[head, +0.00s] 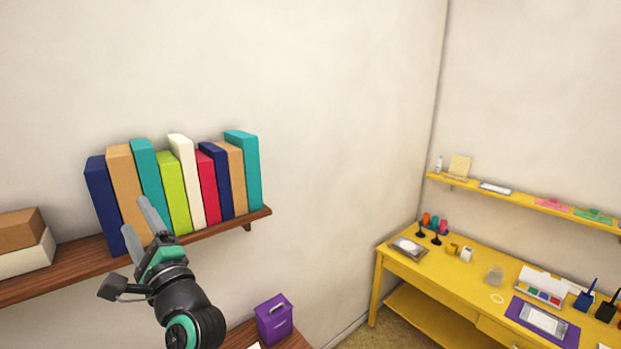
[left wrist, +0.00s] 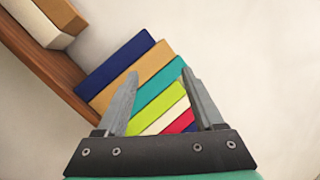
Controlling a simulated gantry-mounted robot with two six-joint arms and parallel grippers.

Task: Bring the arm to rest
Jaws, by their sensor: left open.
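My left gripper (head: 141,229) is raised in front of the wooden wall shelf, its two grey fingers spread apart with nothing between them. In the left wrist view the open fingers (left wrist: 162,92) point toward the row of books, which show behind them. In the head view the gripper overlaps the lower left of the book row, near the tan book (head: 122,180) and the teal book (head: 148,172). I cannot tell its exact distance from the books. My right gripper is not in view.
The wooden shelf (head: 80,262) also holds stacked boxes (head: 22,250) at the left. A purple container (head: 274,320) stands below it. A yellow desk (head: 455,288) with stamps, inkpads and a purple mat (head: 514,310) is at the right, under a yellow shelf (head: 520,198). The wall between is bare.

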